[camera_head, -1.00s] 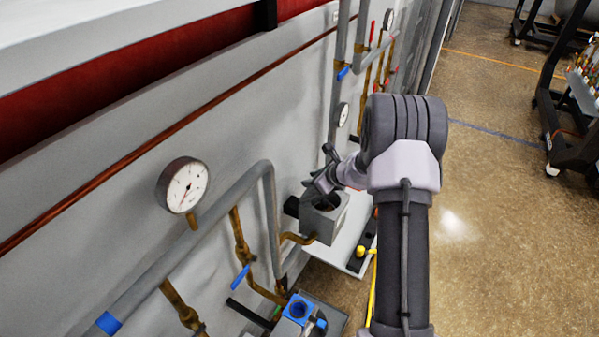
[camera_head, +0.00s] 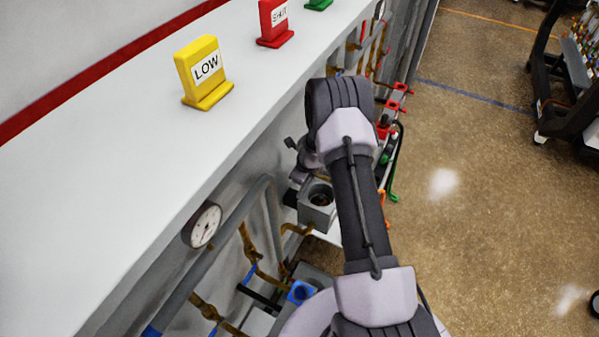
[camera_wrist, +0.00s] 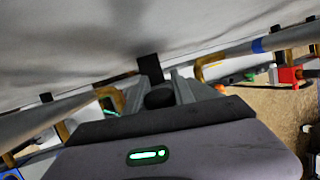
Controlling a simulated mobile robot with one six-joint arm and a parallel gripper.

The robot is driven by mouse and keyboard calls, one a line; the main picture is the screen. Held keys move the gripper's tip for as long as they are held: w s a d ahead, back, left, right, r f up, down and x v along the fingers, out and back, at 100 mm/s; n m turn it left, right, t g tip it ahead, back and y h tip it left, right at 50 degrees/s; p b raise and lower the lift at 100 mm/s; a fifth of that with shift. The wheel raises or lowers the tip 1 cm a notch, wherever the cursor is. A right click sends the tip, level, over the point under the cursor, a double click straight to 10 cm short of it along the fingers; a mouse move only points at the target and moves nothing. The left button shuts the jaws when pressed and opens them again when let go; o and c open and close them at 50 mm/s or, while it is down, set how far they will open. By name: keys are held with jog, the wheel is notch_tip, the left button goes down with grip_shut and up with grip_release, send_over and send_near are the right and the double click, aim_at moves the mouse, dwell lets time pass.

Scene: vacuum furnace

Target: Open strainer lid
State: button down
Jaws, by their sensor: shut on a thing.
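The strainer (camera_head: 315,214) is a grey box beside the wall in the head view. The round opening in its top shows a dark inside. My gripper (camera_head: 299,172) is just above and behind the strainer, toward the wall, partly hidden by my arm. In the wrist view my gripper (camera_wrist: 160,88) has its fingers closed about a dark rounded thing (camera_wrist: 160,98), seemingly the knob of the strainer lid. The rest of the lid is hidden or cannot be made out.
A shelf above the wall bears a yellow LOW sign (camera_head: 206,72) and a red sign (camera_head: 275,22). A pressure gauge (camera_head: 203,225) and pipes line the wall. A blue-topped block (camera_head: 301,292) stands nearer me.

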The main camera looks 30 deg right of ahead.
jog(key=shift+s+a+f, duration=0.1)
dwell(0.3)
jog(key=c, duration=1.4)
grip_release()
jog(key=o, duration=0.3)
jog(key=shift+o, duration=0.2)
jog(key=v, duration=0.3)
jog(key=s+b, duration=1.1)
jog(key=b, duration=0.2)
jog(key=shift+s+a, duration=0.35)
jog(key=shift+a, duration=0.05)
